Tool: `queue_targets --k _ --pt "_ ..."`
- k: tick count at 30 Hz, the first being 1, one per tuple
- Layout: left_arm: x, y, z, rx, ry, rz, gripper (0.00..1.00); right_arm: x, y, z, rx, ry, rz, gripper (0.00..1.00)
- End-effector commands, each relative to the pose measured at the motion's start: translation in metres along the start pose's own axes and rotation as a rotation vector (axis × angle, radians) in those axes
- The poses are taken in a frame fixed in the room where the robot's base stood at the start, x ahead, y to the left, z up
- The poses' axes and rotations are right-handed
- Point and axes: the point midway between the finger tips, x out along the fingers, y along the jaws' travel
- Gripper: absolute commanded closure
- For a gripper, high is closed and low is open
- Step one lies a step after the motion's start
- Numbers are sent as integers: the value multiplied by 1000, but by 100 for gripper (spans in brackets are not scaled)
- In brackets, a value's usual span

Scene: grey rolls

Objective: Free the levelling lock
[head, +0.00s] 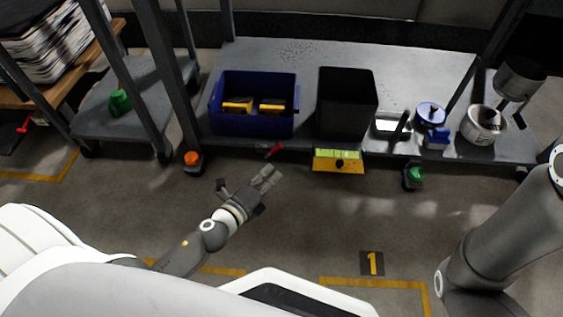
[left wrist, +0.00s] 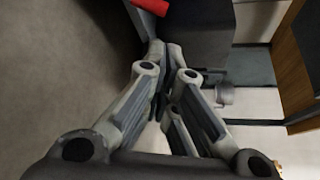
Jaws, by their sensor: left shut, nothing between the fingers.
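A small red lever (head: 275,150), which looks like the levelling lock, sticks out at the front edge of the grey cart's lower deck (head: 400,62). A red piece (left wrist: 152,5), likely the same lever, shows at the top edge of the left wrist view, cut off by the frame. My left gripper (head: 268,174) is shut and empty, just in front of and below the lever in the head view, with a visible gap. Its closed fingers (left wrist: 160,50) point toward the red piece in the left wrist view. My right gripper is out of view; only its arm shows.
The deck carries a blue bin (head: 254,126) with yellow items, a black bin (head: 345,105) and several pots. A yellow panel (head: 338,166) with a black knob hangs at its front edge. An orange caster (head: 193,159) and a green caster (head: 414,173) stand below. The floor in front is clear.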

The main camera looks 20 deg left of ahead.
Motion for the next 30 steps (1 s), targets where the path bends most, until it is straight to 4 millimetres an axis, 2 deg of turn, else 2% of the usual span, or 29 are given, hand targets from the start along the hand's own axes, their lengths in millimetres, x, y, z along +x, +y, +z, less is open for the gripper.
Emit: queue_targets --k 18,24,30 --pt "82 0 0 0 -1 -1 100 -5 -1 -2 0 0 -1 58" --pt "95 0 0 -1 -1 0 100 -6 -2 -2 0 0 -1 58" --pt "97 0 0 0 0 1 100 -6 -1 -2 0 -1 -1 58"
